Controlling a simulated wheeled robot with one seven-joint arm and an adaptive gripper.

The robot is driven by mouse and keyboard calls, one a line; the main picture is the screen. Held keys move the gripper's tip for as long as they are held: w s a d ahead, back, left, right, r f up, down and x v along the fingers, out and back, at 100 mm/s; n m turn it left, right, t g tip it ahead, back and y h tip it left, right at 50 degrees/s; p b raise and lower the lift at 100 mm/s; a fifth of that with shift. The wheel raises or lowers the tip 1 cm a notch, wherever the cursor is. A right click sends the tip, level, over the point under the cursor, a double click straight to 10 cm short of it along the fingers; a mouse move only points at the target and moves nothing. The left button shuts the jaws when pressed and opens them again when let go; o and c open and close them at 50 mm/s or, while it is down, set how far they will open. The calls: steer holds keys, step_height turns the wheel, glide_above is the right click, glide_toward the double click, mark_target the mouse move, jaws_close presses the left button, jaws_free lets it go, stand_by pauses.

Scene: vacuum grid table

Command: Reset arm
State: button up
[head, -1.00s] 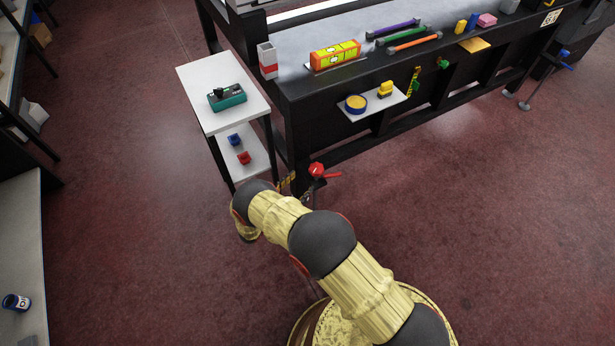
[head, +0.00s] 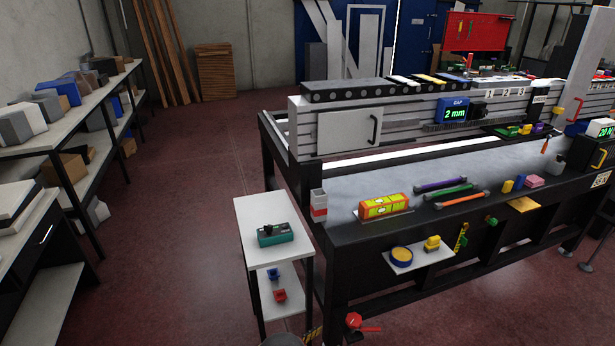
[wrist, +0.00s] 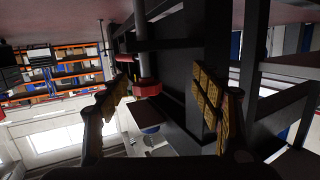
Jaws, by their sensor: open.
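My gripper (wrist: 168,110) shows in the wrist view with its two gold-padded fingers spread wide apart, one at the left and one at the right. Nothing is held between them. A red, round-ended part (wrist: 148,86) on a dark post lies beyond the fingers, apart from them as far as I can tell. In the head view my gripper is out of sight; only a small dark piece of my arm shows at the bottom edge, near a red-handled clamp (head: 354,321) at the table's lower corner.
A small white side stand (head: 262,215) carries a teal device (head: 275,234). Shelves (head: 60,135) line the left. The red floor (head: 190,190) between is open.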

steer(key=s+a+f+n+g+y, duration=0.1)
steer(key=a+f+y, duration=0.1)
steer(key=f, duration=0.2)
steer(key=s+a+f+n+y, duration=0.1)
steer(key=a+f+n+y, duration=0.15)
steer(key=f, duration=0.25)
steer(key=s+a+r+n+g+y, duration=0.1)
steer(key=s+a+n+g+y, duration=0.15)
steer(key=a+y, duration=0.5)
steer(key=s+a+r+n+g+y+p, duration=0.1)
steer(key=s+a+r+n+g, duration=0.15)
steer(key=r, duration=0.75)
steer(key=s+a+r+n+g+y+p, duration=0.1)
steer(key=s+a+r+g, duration=0.2)
steer(key=r, duration=0.7)
steer(key=s+d+r+t+p, duration=0.1)
steer(key=s+d+r, duration=0.7)
steer(key=r, duration=0.9)
steer(key=s+d+r+t+h+p, duration=0.1)
steer(key=s+d+r, duration=0.7)
steer(key=r, duration=0.9)
steer(key=s+d+r+t+h+p, duration=0.1)
steer(key=s+d+r+p, duration=0.2)
steer(key=s+d+r, duration=0.5)
steer(key=d+r, duration=0.5)
steer(key=r, duration=0.4)
steer(key=shift+s+r+t, duration=0.3)
steer(key=shift+r, duration=0.1)
